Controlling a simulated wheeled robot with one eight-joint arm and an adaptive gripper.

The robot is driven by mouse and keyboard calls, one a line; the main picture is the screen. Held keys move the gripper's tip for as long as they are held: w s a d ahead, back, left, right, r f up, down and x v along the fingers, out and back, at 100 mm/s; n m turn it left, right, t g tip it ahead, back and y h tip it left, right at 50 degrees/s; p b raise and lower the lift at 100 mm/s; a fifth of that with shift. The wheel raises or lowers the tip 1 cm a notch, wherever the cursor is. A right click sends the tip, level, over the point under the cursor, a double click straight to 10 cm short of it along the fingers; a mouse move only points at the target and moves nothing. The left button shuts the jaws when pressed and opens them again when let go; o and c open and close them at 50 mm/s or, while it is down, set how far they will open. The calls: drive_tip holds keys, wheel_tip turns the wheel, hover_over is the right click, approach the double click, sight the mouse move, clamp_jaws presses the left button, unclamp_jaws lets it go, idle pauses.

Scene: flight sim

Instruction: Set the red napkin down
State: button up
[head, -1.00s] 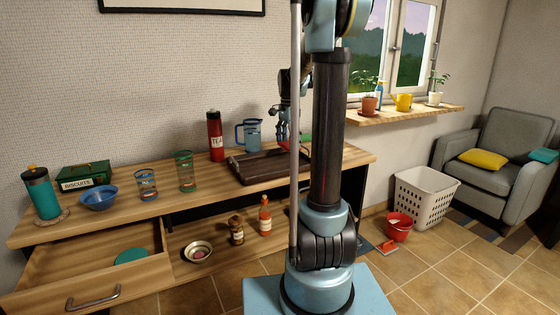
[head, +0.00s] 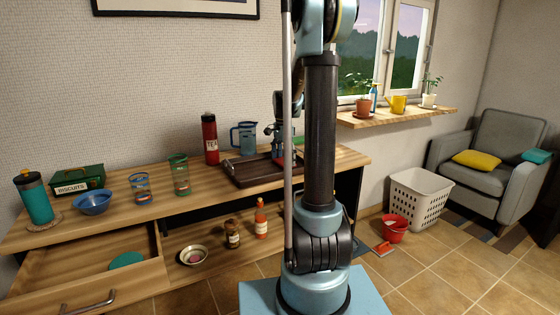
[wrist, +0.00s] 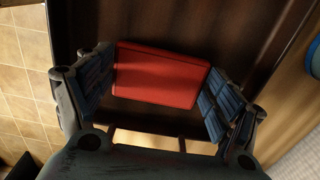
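The red napkin (wrist: 158,75) is a flat folded rectangle between the two fingers of my gripper (wrist: 162,88) in the wrist view. The fingertips meet its left and right edges, so my gripper is shut on it. The dark brown tray (wrist: 200,25) lies beneath it; whether the napkin touches the tray floor I cannot tell. In the head view, my gripper (head: 278,158) is low over the tray (head: 246,174), partly behind my arm column. The napkin is mostly hidden there.
A blue pitcher (head: 245,138) and a red tea flask (head: 210,140) stand behind and left of the tray. Green and blue glasses (head: 180,176) stand farther left. The drawer (head: 85,275) is open. Bottles (head: 261,220) and a small bowl (head: 193,255) sit lower down.

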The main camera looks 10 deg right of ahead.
sight(283, 161)
drive_tip(key=shift+o, duration=1)
drive_tip(key=shift+r, duration=0.1)
wheel_tip(283, 161, up, 11)
drive_tip(key=s+n, duration=0.4)
drive_tip(key=s, duration=0.7)
drive_tip(key=s+a+f+n+t, duration=0.1)
drive_tip(key=s+f+n, duration=0.4)
drive_tip(key=s+f, duration=0.3)
drive_tip(key=s+a+f+n+t, duration=0.1)
drive_tip(key=s+f+n, duration=0.4)
drive_tip(key=s, duration=1.1)
wheel_tip(283, 161, down, 4)
drive_tip(key=shift+r+n, duration=0.2)
drive_tip(key=shift+n, duration=0.1)
